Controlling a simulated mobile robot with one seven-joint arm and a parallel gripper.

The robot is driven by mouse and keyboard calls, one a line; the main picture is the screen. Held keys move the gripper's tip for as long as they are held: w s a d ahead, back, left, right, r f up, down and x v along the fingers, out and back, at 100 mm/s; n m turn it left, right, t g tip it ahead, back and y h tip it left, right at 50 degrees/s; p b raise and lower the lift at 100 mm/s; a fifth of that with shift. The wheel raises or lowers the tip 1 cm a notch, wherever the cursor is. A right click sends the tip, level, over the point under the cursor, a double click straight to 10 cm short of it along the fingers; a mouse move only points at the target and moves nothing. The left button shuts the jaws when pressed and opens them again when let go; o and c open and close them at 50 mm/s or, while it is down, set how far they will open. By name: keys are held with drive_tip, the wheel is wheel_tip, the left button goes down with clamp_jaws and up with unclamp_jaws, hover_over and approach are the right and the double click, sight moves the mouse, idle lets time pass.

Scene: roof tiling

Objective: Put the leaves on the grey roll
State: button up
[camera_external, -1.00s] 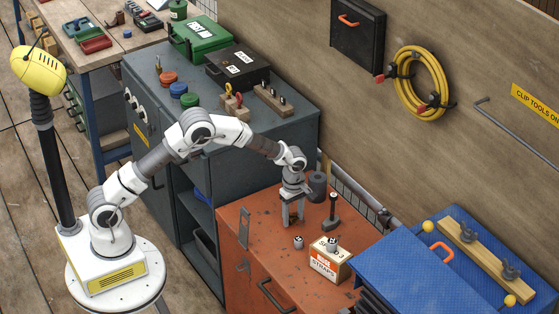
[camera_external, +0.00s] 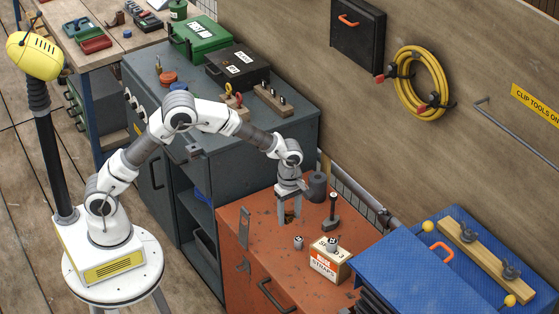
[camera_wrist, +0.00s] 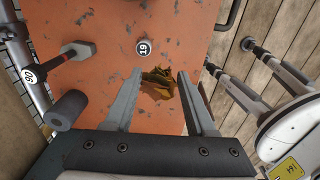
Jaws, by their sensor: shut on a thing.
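The leaves, a small brown crumpled clump (camera_wrist: 158,84), sit between the fingers of my gripper (camera_wrist: 160,76) in the wrist view. My gripper (camera_external: 289,214) is shut on them, over the orange cabinet top. In the external view the leaves are hard to make out between the fingers. The grey roll, a dark cylinder (camera_external: 317,187), stands upright toward the back of the cabinet, behind and to the right of my gripper. It also shows at the left of the wrist view (camera_wrist: 66,111). The leaves are apart from the roll.
A black-headed tool with an upright handle (camera_external: 332,211) stands right of my gripper. A small numbered weight (camera_external: 298,242) and a straps box (camera_external: 328,262) are nearer the front right. A wire rail (camera_external: 352,195) runs along the back. The orange top's (camera_external: 250,222) left side is mostly clear.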

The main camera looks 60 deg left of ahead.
drive_tip(key=w+a+r+m+b, duration=0.1)
drive_tip(key=w+r+m+b, duration=0.2)
drive_tip(key=w+m, duration=0.4)
drive_tip(key=w+r+m+b, duration=0.3)
drive_tip(key=w+m, duration=0.3)
drive_tip(key=m, duration=0.2)
drive_tip(key=a+r+m+b, duration=0.3)
drive_tip(key=a+m, duration=0.2)
drive_tip(key=m, duration=0.2)
drive_tip(key=p, duration=1.4)
approach(315, 177)
drive_tip(key=shift+s+d+f+m, duration=0.15)
drive_tip(key=shift+s+d+m, duration=0.2)
drive_tip(key=shift+d, duration=0.3)
drive_tip(key=p, duration=0.2)
drive_tip(key=a+p, duration=0.1)
drive_tip(key=p, duration=0.1)
drive_tip(key=shift+w+f, duration=0.2)
drive_tip(key=shift+f, duration=0.2)
drive_tip(key=shift+f+p, duration=0.4)
drive_tip(key=shift+p, duration=0.05)
wheel_tip(315, 177, down, 3)
drive_tip(key=b, duration=0.4)
drive_tip(key=shift+w+r, duration=0.1)
drive_tip(key=shift+r, duration=0.1)
drive_tip(key=shift+f+b, duration=0.3)
drive_tip(key=shift+f, duration=0.35)
